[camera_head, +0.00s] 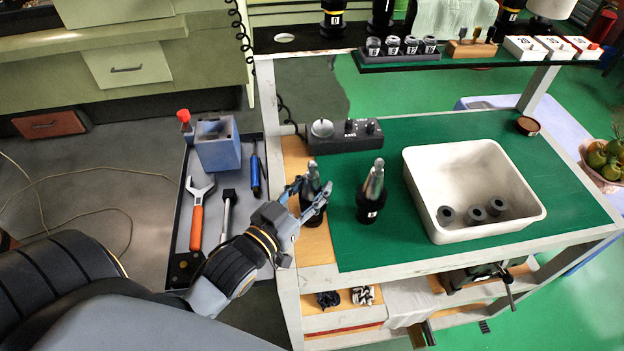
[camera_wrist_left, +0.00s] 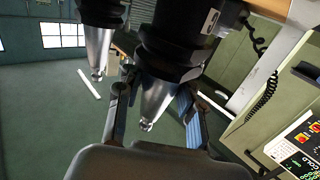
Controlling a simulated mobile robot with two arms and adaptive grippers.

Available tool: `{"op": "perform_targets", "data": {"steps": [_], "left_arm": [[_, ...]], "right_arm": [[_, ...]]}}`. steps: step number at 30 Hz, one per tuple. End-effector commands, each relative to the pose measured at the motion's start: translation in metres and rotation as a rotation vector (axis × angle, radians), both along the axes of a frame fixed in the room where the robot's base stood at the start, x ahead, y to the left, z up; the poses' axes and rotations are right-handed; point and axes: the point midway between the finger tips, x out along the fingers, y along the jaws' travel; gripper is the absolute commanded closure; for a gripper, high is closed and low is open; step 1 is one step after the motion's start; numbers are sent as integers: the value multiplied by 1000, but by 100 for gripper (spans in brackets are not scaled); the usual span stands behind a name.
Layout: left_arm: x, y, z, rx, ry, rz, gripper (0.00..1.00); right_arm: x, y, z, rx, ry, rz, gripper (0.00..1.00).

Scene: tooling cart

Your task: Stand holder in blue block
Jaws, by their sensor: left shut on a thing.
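A tool holder with a black body and a silver tapered cone pointing up (camera_head: 312,196) stands at the left edge of the cart top. My left gripper (camera_head: 313,187) is shut on this holder, one finger on each side. In the left wrist view the held holder's cone (camera_wrist_left: 158,100) shows between the two fingers. A second, similar holder (camera_head: 371,197) stands upright just to the right on the green mat, apart from the gripper. The blue block (camera_head: 218,154), with an opening in its top, stands in the side tray at the left. My right gripper is not in view.
A black control box (camera_head: 345,137) is behind the holders. A white bin (camera_head: 425,190) with grey rings is at the right.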

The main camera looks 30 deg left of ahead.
Motion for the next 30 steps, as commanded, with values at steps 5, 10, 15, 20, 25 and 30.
{"op": "perform_targets", "data": {"steps": [5, 10, 15, 20, 25, 30], "left_arm": [[0, 0, 5, -1, -12, -1, 100], [0, 0, -2, 0, 0, 0, 50], [0, 0, -2, 0, 0, 0, 40], [0, 0, -1, 0, 0, 0, 40], [-8, 1, -2, 0, 2, 1, 40], [-36, 5, -2, 1, 5, 0, 40]], "right_arm": [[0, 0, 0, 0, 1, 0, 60], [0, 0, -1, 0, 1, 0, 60], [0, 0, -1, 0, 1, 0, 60], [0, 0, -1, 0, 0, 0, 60], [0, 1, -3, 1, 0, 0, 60], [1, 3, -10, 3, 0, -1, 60]]}}
